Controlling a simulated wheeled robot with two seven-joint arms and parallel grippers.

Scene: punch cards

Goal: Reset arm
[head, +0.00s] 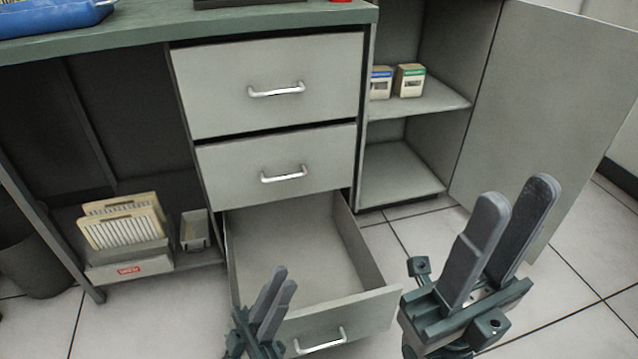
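My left gripper (275,285) is in the lower middle, in front of the open bottom drawer (375,308). Its two fingers are close together with a narrow gap at the tips and nothing visible between them; whether it is fully shut is hard to tell. My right gripper (516,202) is at the lower right, to the right of the drawer and in front of the open cabinet door (550,100). Its two fingers stand apart with an empty gap between them. The rest of both arms is outside the view.
The bottom drawer is pulled out and looks empty. The middle drawer (230,168) and top drawer (220,85) are nearly closed. Small boxes (410,82) stand on the cabinet shelf. Punch cards (122,230) sit in a tray at left. A dark bin (35,265) stands at far left.

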